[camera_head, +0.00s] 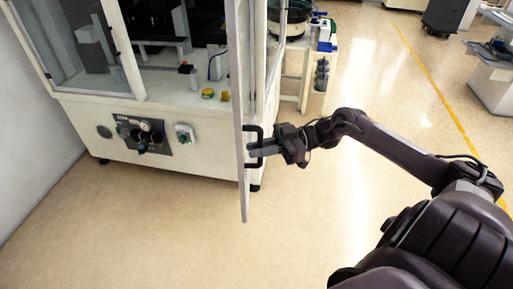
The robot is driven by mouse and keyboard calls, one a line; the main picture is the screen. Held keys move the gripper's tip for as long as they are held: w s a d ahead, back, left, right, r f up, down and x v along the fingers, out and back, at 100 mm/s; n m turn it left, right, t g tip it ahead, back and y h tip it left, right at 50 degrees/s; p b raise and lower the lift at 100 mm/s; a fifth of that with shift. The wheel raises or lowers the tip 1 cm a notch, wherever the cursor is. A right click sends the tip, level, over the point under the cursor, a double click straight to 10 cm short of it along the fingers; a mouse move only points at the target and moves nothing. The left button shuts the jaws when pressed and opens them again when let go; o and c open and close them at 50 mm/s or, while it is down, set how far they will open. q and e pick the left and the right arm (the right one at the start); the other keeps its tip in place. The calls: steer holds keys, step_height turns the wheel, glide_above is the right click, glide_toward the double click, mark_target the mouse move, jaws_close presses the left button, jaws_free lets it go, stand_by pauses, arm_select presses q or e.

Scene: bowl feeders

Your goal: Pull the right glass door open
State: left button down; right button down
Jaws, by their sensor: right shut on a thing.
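The right glass door (238,90) of the white machine stands swung out from the cabinet, seen nearly edge-on. Its black handle (247,130) is on the door's outer edge area. My right gripper (256,149) comes in from the right and is shut on the handle. The machine's inside shows to the left of the door, with a yellow round part (207,93) on its white deck. My left gripper is not in view.
The machine's front panel (147,134) has gauges and knobs below the deck. A bowl feeder (289,18) on a stand is behind the door. A grey wall (30,120) is at the left. The floor (170,230) in front is clear. A workbench (492,95) stands at the far right.

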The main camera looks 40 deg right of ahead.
steer(key=shift+s+d, duration=0.25)
steer(key=shift+d, duration=0.1)
steer(key=c, duration=1.8)
jaws_free()
steer(key=shift+o, duration=0.2)
steer(key=b+v, duration=0.2)
steer(key=v, duration=0.5)
steer(key=shift+d, duration=0.4)
